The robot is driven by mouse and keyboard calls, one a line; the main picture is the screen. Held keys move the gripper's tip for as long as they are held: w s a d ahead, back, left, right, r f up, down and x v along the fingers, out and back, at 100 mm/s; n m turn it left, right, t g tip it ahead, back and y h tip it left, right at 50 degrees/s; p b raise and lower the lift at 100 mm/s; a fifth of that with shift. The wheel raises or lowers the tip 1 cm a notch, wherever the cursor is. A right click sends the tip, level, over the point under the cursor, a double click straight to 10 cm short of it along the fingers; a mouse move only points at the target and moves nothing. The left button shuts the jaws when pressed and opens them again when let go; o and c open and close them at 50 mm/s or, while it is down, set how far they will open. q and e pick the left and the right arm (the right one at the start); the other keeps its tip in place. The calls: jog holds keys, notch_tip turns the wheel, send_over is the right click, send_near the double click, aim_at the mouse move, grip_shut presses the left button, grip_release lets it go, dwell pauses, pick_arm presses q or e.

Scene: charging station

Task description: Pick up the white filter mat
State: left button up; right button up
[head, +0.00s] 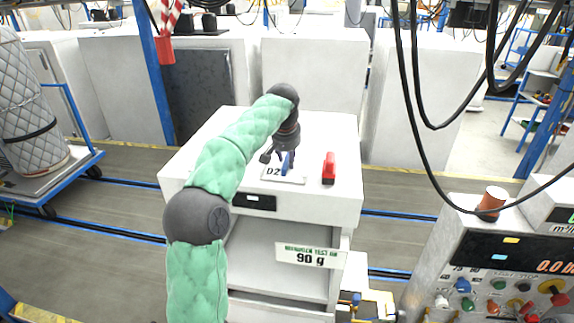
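My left gripper (277,160) points down over the top of the white cabinet (335,200), in the middle of the head view. Its fingers are dark and small here, and I cannot tell whether they are open or shut. A thin pale plate marked "D2" (270,175) lies on the cabinet top just below the fingers. A small blue part (287,163) stands at the plate, close to the fingers. I cannot tell for sure whether this plate is the white filter mat or bears it; no other mat shows clearly. My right gripper is not in view.
Black cables (415,100) hang at the right. A blue cart (60,180) stands left.

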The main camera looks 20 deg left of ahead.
pick_arm(q)
grip_shut()
jog(key=shift+r, duration=0.2)
